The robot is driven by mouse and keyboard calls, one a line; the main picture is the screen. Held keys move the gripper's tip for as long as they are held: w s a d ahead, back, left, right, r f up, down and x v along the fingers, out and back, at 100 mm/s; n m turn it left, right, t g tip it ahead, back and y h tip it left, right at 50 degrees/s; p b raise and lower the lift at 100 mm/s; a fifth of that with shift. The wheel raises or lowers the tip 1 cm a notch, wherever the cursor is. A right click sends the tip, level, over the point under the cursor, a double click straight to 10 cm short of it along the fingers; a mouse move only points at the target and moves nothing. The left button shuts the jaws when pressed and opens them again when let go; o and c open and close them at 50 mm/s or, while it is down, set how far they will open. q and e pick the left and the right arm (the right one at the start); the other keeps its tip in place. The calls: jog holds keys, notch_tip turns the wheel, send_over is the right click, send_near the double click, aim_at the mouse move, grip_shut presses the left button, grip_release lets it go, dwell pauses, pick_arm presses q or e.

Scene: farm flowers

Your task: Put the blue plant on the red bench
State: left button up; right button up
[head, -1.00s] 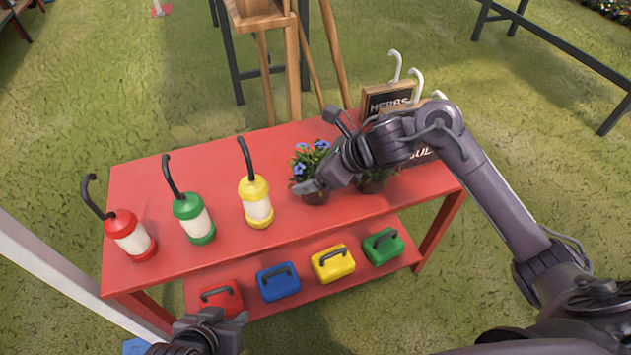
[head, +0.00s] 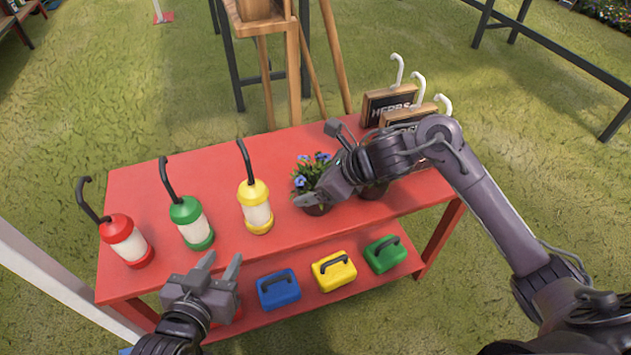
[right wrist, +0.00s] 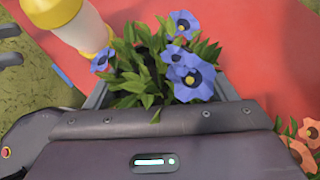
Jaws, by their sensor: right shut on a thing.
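The blue plant (head: 307,177) is a pot with blue flowers and green leaves on the top of the red bench (head: 140,185). My right gripper (head: 322,192) is shut on its pot, right at the bench top; I cannot tell whether the pot touches the surface. In the right wrist view the blue plant (right wrist: 188,75) fills the space between the fingers, and its pot is mostly hidden. My left gripper (head: 215,268) is open and empty in front of the bench's front edge.
Red (head: 125,240), green (head: 191,222) and yellow (head: 256,207) lanterns stand left of the plant. A second pot (head: 374,190) is partly hidden behind my right gripper; orange flowers (right wrist: 305,145) show beside it. Herb signs (head: 388,103) stand at back right. Coloured boxes (head: 333,270) sit on the lower shelf.

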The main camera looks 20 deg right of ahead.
pick_arm(q)
jog(key=shift+w+r, duration=0.1)
jog(key=shift+r, duration=0.05)
jog(key=shift+r, duration=0.1)
pick_arm(e)
jog(key=o, duration=1.2)
jog(key=p+v, duration=0.1)
jog(key=v, duration=0.4)
pick_arm(q)
jog(key=s+a+f+g+y, duration=0.2)
jog(key=s+f+g, duration=0.4)
jog(key=s+f, duration=0.3)
notch_tip(320, 180, down, 2)
jog(key=shift+s+a+g+p, duration=0.15)
jog(key=shift+s+g+p, duration=0.15)
jog(key=shift+p, duration=0.15)
pick_arm(e)
jog(key=v, duration=0.7)
jog(key=shift+r, duration=0.1)
